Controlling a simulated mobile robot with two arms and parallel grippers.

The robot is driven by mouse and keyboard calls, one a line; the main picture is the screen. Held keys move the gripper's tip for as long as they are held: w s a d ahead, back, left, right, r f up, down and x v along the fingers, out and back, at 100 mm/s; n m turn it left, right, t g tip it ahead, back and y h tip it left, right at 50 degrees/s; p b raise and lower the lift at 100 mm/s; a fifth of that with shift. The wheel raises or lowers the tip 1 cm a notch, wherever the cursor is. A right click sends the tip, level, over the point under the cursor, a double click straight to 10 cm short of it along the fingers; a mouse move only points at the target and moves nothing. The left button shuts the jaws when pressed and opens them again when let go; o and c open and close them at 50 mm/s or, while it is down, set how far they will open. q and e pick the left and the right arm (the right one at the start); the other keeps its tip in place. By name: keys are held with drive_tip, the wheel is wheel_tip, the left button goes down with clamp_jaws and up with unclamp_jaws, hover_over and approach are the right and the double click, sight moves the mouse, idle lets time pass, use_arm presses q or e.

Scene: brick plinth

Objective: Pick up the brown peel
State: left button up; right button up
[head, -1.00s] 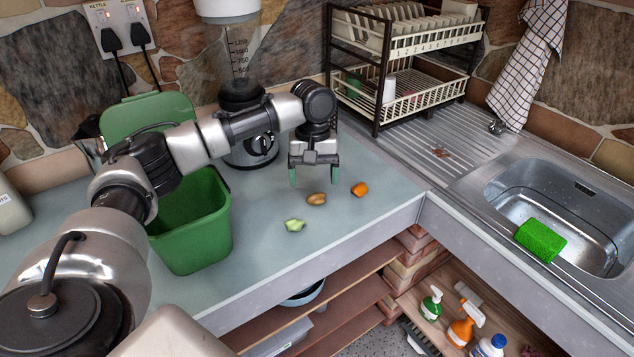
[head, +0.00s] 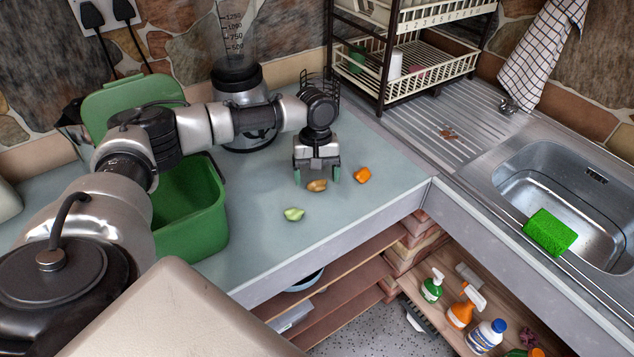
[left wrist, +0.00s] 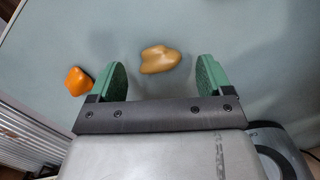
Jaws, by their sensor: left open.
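The brown peel (head: 317,186) lies on the grey-blue worktop (head: 345,215), between an orange peel (head: 362,175) and a pale green peel (head: 293,214). My left gripper (head: 317,177) is open and empty, pointing down just over the brown peel. In the left wrist view the brown peel (left wrist: 160,59) lies between the lines of the two green fingertips, a little beyond them. The orange peel (left wrist: 78,81) is outside the finger on the picture's left. I cannot tell the exact height gap. My right gripper is not in view.
A green bin (head: 190,215) with its lid up stands left of the peels. A blender (head: 240,100) stands behind my left arm. A dish rack (head: 415,75) and a sink (head: 570,190) are to the right. The worktop's front edge is near the peels.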

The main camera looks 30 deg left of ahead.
use_arm(q)
drive_tip(key=shift+f, duration=0.95)
drive_tip(key=c, duration=0.9)
drive_tip(key=shift+d+r, duration=0.1)
drive_tip(key=shift+r, duration=0.05)
drive_tip(key=shift+c, duration=0.2)
